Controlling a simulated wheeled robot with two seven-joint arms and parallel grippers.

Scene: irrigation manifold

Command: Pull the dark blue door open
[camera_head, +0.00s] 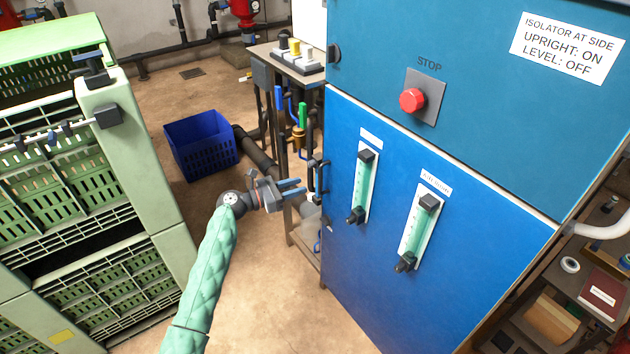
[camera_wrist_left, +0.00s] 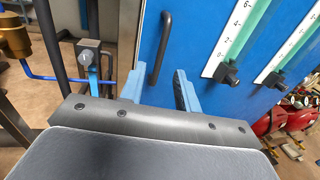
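The dark blue door (camera_head: 440,255) is the lower front panel of the blue cabinet, and it looks shut. It also fills much of the left wrist view (camera_wrist_left: 195,35). Its black bar handle (camera_head: 320,178) is upright at the door's left edge. In the left wrist view the handle (camera_wrist_left: 161,48) stands beyond the fingers and between them sideways. My left gripper (camera_head: 298,188) is open, with its blue fingers pointing at the handle. The left wrist view shows an empty gap between the fingertips (camera_wrist_left: 161,82). Contact with the handle is not visible. My right gripper is not in view.
The door carries two gauges (camera_head: 364,185) (camera_head: 420,228). A red stop button (camera_head: 412,100) sits on the teal panel above. Piping and a small bench (camera_head: 268,60) stand left of the cabinet. A blue crate (camera_head: 200,145) and green crate rack (camera_head: 105,180) are farther left; floor between is clear.

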